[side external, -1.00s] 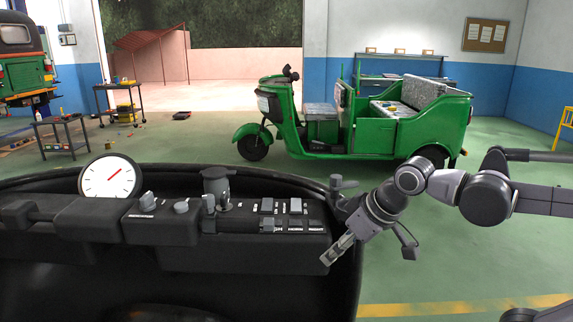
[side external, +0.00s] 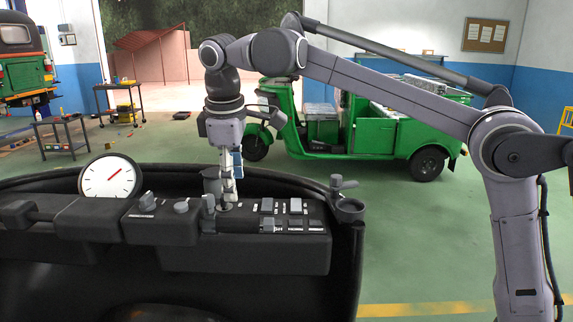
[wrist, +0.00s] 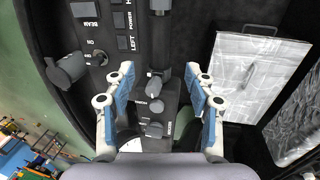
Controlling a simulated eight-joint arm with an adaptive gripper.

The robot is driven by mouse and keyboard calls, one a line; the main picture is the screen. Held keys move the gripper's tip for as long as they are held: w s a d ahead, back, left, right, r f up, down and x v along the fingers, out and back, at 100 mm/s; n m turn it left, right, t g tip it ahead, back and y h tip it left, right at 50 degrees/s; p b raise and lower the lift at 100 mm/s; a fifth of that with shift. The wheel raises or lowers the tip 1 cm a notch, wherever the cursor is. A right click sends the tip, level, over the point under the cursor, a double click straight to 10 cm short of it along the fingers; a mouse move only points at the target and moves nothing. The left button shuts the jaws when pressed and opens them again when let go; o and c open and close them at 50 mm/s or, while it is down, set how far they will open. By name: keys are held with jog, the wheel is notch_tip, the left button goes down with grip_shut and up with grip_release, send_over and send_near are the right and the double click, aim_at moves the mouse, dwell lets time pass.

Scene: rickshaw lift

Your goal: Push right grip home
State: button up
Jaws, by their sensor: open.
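My gripper (side external: 228,196) points down over the middle of the dark control console (side external: 245,255). In the wrist view my gripper (wrist: 162,80) is open, with blue-padded fingers spread apart and nothing held between them. A dark cylindrical bar (wrist: 160,50) with a pale collar lies straight ahead, its lower end between the fingertips. It looks like a grip, but I cannot tell for certain that it is the right grip. Small grey levers (wrist: 155,105) show between the fingers. I cannot tell whether the fingers touch the console.
A round white gauge (side external: 109,177) stands at the console's back left. A dark cup-like post (side external: 212,180) is close beside the gripper; another cup (side external: 348,208) is at the right end. Switches (side external: 295,206) fill the right half. A green rickshaw (side external: 375,135) stands behind.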

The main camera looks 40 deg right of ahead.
aim_at(237, 219)
jog(key=f, duration=0.3)
jog(key=w+f, duration=0.1)
jog(key=f, duration=0.3)
jog(key=d+f, duration=0.1)
jog(key=f, duration=0.2)
jog(key=shift+w+d+f, duration=0.1)
jog(key=shift+w+f, duration=0.2)
jog(key=shift+w, duration=0.05)
